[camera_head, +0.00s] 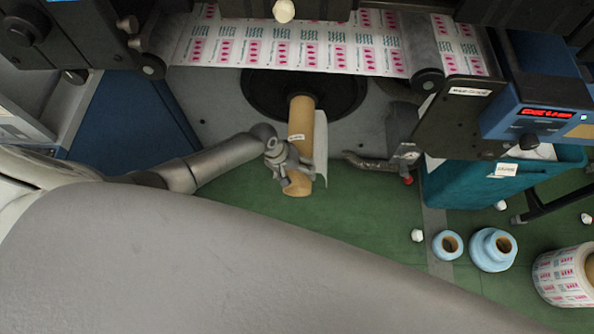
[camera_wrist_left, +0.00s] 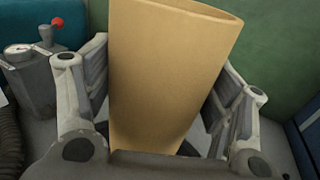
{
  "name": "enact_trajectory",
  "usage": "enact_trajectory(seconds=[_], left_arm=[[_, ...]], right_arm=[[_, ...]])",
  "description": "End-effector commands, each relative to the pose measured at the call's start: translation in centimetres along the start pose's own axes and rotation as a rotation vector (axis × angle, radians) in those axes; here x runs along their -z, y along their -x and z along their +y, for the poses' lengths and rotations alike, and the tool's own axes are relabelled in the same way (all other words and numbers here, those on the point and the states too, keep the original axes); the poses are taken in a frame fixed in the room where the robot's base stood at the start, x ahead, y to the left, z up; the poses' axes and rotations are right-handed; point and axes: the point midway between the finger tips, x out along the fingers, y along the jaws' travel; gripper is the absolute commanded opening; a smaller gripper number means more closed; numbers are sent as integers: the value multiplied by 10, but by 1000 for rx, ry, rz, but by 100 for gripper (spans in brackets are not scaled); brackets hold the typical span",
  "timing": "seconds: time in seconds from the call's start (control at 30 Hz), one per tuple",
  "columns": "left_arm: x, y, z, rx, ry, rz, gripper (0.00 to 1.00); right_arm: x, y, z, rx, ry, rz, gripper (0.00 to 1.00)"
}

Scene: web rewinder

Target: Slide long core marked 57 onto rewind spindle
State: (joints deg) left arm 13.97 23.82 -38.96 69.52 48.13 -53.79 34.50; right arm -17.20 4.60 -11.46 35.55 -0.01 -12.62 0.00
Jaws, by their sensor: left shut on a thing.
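A long tan cardboard core (camera_head: 302,122) points from the machine's face toward me. It bears a small white label whose marking I cannot read. Its far end is in front of a dark round disc (camera_head: 262,98); the rewind spindle itself is hidden, so I cannot tell how far the core is around it. My left gripper (camera_head: 288,162) is shut on the core near its near end. In the left wrist view the core (camera_wrist_left: 165,75) fills the space between the two fingers (camera_wrist_left: 160,100), its open rim at the top. My right gripper is not in view.
A white strip (camera_head: 321,150) hangs beside the core. A printed web (camera_head: 290,45) runs above. A grey fitting with a red knob (camera_head: 405,157) and a teal bin (camera_head: 480,190) stand to the right. Blue rolls (camera_head: 485,255) and a printed roll (camera_head: 560,280) are on the green floor.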

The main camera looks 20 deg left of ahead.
Motion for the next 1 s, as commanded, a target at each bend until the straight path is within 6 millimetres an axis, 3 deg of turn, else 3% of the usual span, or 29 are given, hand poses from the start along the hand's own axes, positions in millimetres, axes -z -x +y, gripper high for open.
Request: enact_trajectory(seconds=[0.4,0.43,0.6,1.0], left_arm=[[0,-3,-1,-1,-1,1,38],[0,-3,-1,-1,-1,1,77],[0,-3,-1,-1,0,1,99],[-1,-3,-2,1,1,-1,100]], right_arm=[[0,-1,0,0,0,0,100],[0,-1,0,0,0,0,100],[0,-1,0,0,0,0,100],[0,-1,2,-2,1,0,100]])
